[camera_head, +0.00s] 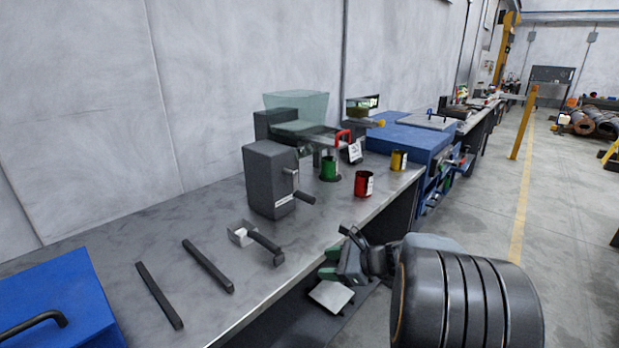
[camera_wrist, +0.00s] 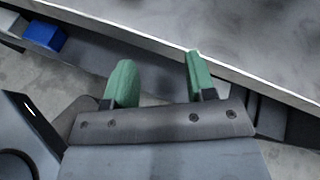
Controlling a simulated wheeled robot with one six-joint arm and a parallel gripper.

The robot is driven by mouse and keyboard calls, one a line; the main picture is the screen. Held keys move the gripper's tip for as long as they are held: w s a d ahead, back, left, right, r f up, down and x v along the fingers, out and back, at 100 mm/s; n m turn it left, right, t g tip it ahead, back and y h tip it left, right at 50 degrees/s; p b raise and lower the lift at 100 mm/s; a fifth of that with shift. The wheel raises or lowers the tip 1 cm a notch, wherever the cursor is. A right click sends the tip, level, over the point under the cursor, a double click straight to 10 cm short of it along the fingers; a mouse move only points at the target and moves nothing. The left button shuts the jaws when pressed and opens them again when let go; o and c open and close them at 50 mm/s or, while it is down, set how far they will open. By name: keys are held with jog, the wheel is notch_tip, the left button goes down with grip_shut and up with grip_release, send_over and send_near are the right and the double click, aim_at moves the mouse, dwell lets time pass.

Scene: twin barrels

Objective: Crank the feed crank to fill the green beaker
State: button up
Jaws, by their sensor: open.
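A dark grey feed box (camera_head: 268,182) stands on the metal bench. Its crank (camera_head: 303,197) sticks out on the right side with a dark handle. The green beaker (camera_head: 329,170) stands upright behind the crank, near a clear greenish hopper (camera_head: 297,105); whether it holds anything is too small to tell. My gripper (camera_head: 328,263) is at the bench's front edge, in front of the crank and apart from it. In the wrist view my gripper (camera_wrist: 161,78) shows two green fingertips, open and empty, with the bench edge beyond. No crank or beaker shows there.
A red beaker (camera_head: 363,184) and a yellow beaker (camera_head: 398,160) stand right of the green one. A tool with a dark handle (camera_head: 264,240) and two dark bars (camera_head: 207,265) lie left of the crank. A blue box (camera_head: 62,305) is at the near left.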

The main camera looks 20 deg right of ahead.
aim_at(316, 203)
jog(key=w+d+r+m+t+h+p, duration=0.15)
jog(key=w+d+r+m+t, duration=0.25)
jog(key=d+r+m+t, duration=0.4)
jog(key=shift+m+g+y, duration=0.25)
jog(key=shift+m+g, duration=0.15)
jog(key=shift+g, duration=0.2)
jog(key=x, duration=1.2)
jog(key=shift+a+r, duration=0.3)
jog(key=shift+a, duration=0.05)
jog(key=shift+x, duration=0.8)
jog(key=shift+c, duration=0.3)
grip_shut()
